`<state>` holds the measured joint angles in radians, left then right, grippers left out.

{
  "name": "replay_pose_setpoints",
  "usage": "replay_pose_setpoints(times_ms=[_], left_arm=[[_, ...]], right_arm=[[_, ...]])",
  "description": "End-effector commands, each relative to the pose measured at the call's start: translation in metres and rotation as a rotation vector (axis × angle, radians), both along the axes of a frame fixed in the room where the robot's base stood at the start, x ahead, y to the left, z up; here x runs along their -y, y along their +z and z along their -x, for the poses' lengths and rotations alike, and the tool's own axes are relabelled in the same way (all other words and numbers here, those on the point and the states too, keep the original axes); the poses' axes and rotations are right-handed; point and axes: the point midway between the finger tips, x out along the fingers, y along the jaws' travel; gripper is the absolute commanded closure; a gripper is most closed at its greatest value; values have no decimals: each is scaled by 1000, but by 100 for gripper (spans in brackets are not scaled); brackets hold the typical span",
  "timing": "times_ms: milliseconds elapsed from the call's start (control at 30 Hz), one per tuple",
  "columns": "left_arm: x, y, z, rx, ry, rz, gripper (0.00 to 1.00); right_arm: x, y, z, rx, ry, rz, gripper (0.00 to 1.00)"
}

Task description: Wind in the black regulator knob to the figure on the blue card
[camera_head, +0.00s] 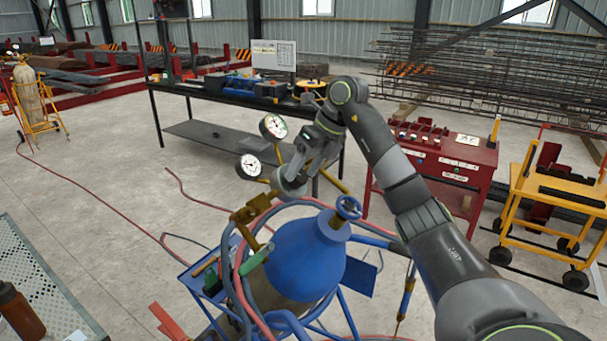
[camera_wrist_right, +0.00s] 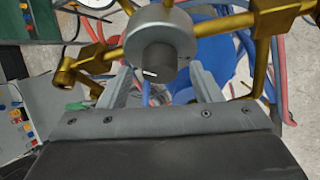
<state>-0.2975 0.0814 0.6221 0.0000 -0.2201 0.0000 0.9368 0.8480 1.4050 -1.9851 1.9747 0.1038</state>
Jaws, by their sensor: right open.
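The black regulator knob (camera_wrist_right: 156,62) faces my right wrist camera at the front of a round grey regulator body (camera_wrist_right: 160,28). A short white mark shows on its lower part. My right gripper (camera_wrist_right: 161,76) is open, one finger on each side below the knob; contact cannot be told. In the head view my right gripper (camera_head: 308,163) is at the grey regulator (camera_head: 289,184), above the blue cylinder (camera_head: 305,262). Two white dial gauges (camera_head: 273,127) (camera_head: 249,166) stand beside it; their readings are too small. No figure on a blue card is legible. My left gripper is not in view.
Brass pipework (camera_head: 247,212), a blue valve wheel (camera_head: 348,207) and red and blue hoses crowd the regulator. A dark workbench (camera_head: 215,90) stands behind. A red cabinet (camera_head: 450,165) and yellow trolley (camera_head: 560,187) stand right. Open floor lies left.

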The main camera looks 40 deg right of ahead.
Motion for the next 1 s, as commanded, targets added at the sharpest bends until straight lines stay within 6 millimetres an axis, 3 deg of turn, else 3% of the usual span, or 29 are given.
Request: replay_pose_setpoints(times_ms=[400, 733, 1000], left_arm=[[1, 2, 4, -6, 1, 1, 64], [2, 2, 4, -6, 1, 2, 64], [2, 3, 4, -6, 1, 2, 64]], right_arm=[[-3, -7, -2, 0, 1, 0, 43], [-2, -7, -2, 0, 1, 0, 86], [-2, -7, -2, -10, -22, -23, 86]])
